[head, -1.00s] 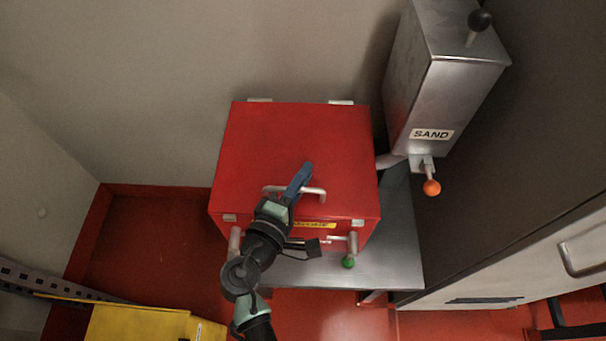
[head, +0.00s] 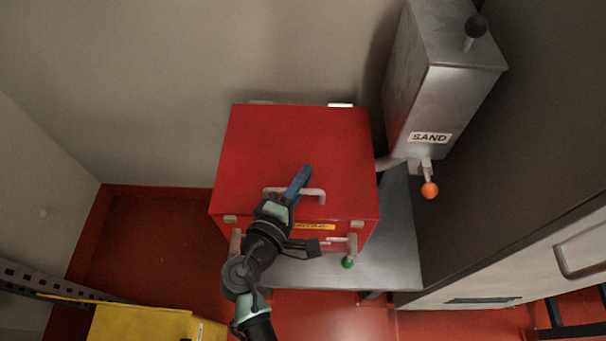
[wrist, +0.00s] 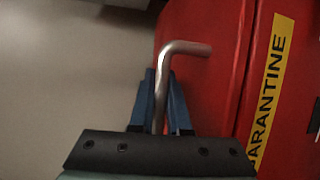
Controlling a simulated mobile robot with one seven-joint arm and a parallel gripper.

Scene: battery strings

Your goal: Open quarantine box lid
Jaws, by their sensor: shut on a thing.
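The red quarantine box (head: 222,229) stands on a metal table against the wall, with a yellow label (head: 318,226) on its front. Its red lid (head: 270,140) looks down on the box in the head view. A pale metal bar handle (head: 316,190) is on the lid near the front edge. My gripper (head: 303,176) has blue fingers, and they are shut on the handle. In the wrist view the bent handle (wrist: 186,47) runs between the two fingers (wrist: 160,95). My wrist hides part of the box front.
A steel SAND hopper (head: 440,100) with an orange-knobbed lever (head: 429,190) stands close at the right. Two hinges (head: 340,105) show at the lid's back. A green knob (head: 348,263) sits below the box front. A yellow box (head: 140,325) is at the lower left.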

